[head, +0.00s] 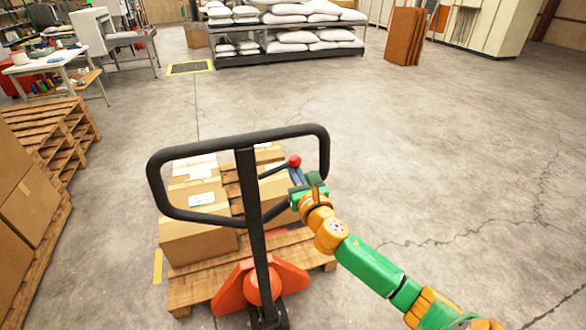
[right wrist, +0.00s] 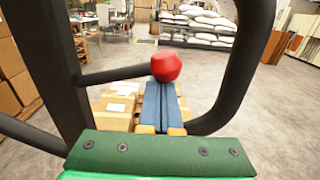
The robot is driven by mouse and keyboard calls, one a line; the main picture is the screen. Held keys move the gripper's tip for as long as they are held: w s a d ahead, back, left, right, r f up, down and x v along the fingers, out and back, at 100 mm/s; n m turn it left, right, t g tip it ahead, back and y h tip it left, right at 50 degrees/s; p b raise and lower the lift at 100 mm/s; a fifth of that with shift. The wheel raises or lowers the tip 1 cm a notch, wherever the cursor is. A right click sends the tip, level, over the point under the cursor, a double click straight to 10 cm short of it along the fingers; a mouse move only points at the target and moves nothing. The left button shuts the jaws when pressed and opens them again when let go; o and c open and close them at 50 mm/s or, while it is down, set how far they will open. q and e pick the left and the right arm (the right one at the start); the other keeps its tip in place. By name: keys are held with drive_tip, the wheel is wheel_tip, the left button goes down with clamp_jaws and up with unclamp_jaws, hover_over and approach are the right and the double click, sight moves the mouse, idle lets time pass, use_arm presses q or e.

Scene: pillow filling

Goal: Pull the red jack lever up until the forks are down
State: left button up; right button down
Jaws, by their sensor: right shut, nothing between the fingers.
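The jack lever is a thin black rod with a red ball knob (head: 294,161), reaching right from the black handle post inside the handle loop (head: 240,140). The knob also shows in the right wrist view (right wrist: 166,66), just beyond my fingertips. My right gripper (head: 297,177) is inside the right part of the loop, just below the knob. Its blue fingers (right wrist: 162,92) are shut together and hold nothing; I cannot tell whether the tips touch the knob. The orange pallet jack body (head: 260,284) stands at the pallet. The forks are hidden under it. My left gripper is out of view.
Cardboard boxes (head: 196,235) sit on a wooden pallet (head: 192,286) beyond the handle. Stacked pallets (head: 55,135) and more boxes (head: 28,205) line the left. Shelves of white sacks (head: 290,38) stand at the back. The floor to the right is clear.

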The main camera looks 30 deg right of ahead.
wheel_tip(320, 180, down, 4)
drive_tip(key=b, duration=0.3)
drive_tip(key=shift+r, duration=0.15)
drive_tip(key=shift+s, duration=0.15)
drive_tip(key=p+v, duration=0.2)
drive_tip(key=v, duration=1.1)
drive_tip(key=shift+d, duration=0.1)
